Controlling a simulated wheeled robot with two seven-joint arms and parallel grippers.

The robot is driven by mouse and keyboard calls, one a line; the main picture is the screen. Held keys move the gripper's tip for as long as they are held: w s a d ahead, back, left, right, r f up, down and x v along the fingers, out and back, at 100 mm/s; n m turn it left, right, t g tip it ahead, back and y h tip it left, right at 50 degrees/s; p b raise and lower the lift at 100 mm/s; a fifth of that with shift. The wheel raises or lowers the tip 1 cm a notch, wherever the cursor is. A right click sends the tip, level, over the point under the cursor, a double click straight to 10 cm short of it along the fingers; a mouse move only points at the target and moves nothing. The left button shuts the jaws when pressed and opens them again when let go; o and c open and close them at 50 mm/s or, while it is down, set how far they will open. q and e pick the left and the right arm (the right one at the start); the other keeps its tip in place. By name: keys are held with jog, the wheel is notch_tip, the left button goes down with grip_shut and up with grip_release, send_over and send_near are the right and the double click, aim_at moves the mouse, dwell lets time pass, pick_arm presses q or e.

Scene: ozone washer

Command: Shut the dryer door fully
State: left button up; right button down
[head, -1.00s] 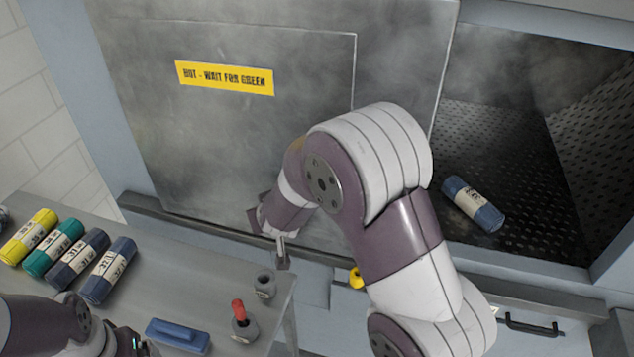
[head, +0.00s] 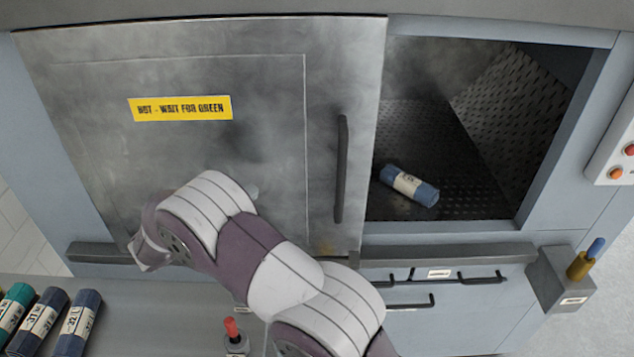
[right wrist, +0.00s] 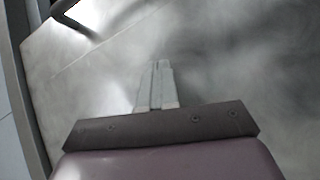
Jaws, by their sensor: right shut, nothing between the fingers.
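The dryer door (head: 270,90) is a grey steel sliding panel with a yellow "HOT – WAIT FOR GREEN" label and a dark upright handle (head: 341,170) near its right edge. It stands to the left. The dryer opening (head: 460,200) is uncovered on the right. My right arm crosses in front of the lower door. Contact with the door cannot be told. My left gripper is out of view.
A blue roll (head: 409,186) lies inside the dryer near the door edge. Several rolls (head: 42,315) and a red-topped holder (head: 234,335) are on the bench at lower left. A box with a blue-topped tool (head: 580,262) and a panel with red lights (head: 620,150) stand at right.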

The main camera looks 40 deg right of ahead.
aim_at(304, 179)
jog(key=s+d+g+p, duration=0.1)
jog(key=s+d+p, duration=0.1)
jog(key=d, duration=0.2)
jog(key=s+d+r+g+p, duration=0.1)
jog(key=s+d+p, duration=0.1)
jog(key=s+d, duration=0.1)
jog(key=s+d+g+h+p, duration=0.1)
jog(key=s+d+g+p, duration=0.1)
jog(key=d, duration=0.4)
jog(key=shift+s+d+r, duration=0.1)
jog(key=shift+s+r, duration=0.2)
jog(key=shift+r, duration=0.1)
jog(key=shift+w+d, duration=0.1)
jog(key=shift+d, duration=0.05)
